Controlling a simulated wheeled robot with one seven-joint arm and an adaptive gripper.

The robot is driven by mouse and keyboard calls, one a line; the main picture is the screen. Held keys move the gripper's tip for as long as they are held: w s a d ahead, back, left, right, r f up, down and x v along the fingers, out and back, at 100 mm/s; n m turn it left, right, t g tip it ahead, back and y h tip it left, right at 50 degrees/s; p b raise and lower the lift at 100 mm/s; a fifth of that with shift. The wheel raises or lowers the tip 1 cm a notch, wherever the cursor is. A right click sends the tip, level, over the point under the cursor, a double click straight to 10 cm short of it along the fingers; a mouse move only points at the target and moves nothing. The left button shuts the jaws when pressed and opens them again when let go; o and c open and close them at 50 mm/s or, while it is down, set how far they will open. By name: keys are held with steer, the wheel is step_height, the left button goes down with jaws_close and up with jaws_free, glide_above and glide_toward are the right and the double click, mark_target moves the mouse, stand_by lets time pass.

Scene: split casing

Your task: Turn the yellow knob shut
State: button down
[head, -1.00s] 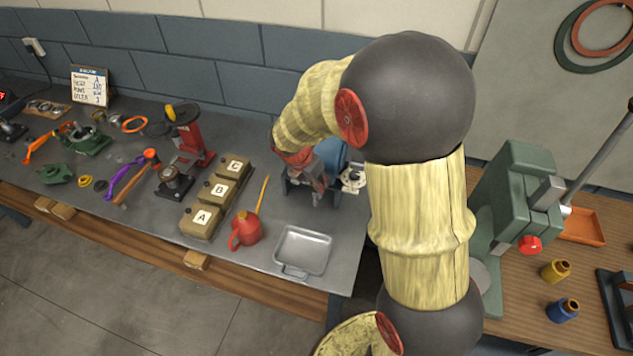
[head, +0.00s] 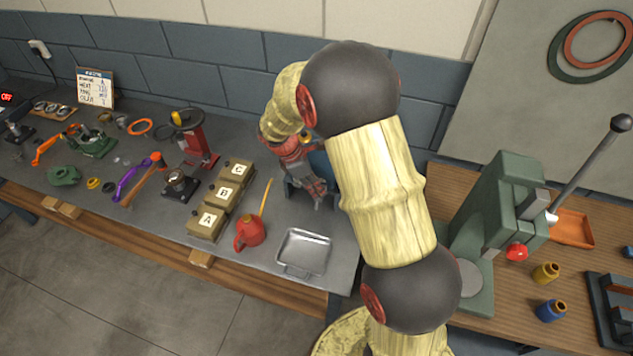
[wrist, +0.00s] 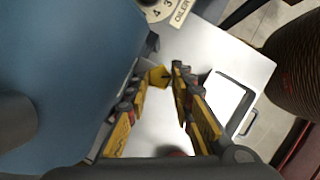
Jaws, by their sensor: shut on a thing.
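The yellow knob (wrist: 158,76) shows in the wrist view, between the tips of my gripper (wrist: 161,78). The fingers are shut on it. The knob sits at the edge of the big blue body (wrist: 70,70), which fills the left of that view. A round numbered dial (wrist: 154,9) and a plate reading OILER (wrist: 182,11) are above it. In the head view my gripper (head: 318,196) reaches down over the bench beside the blue body (head: 322,165), largely covered by my arm. The knob cannot be made out there.
A metal tray (head: 303,251) lies at the bench's front edge, with a red oil can (head: 249,231) to its left. Boxes marked A (head: 205,222), B and C stand further left. A green press (head: 497,225) stands on the wooden bench at right.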

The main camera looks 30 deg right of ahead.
steer(key=shift+w+m+g+p, duration=0.15)
steer(key=shift+m+g+p, duration=0.45)
steer(key=shift+m, duration=0.7)
steer(key=c, duration=1.5)
jaws_free()
steer(key=shift+y, duration=0.3)
steer(key=shift+c, duration=0.2)
steer(key=shift+r, duration=0.15)
steer(key=shift+w+r, duration=0.15)
steer(key=shift+r, duration=0.1)
steer(key=v, duration=0.7)
steer(key=shift+a, duration=0.2)
steer(key=shift+s, duration=0.2)
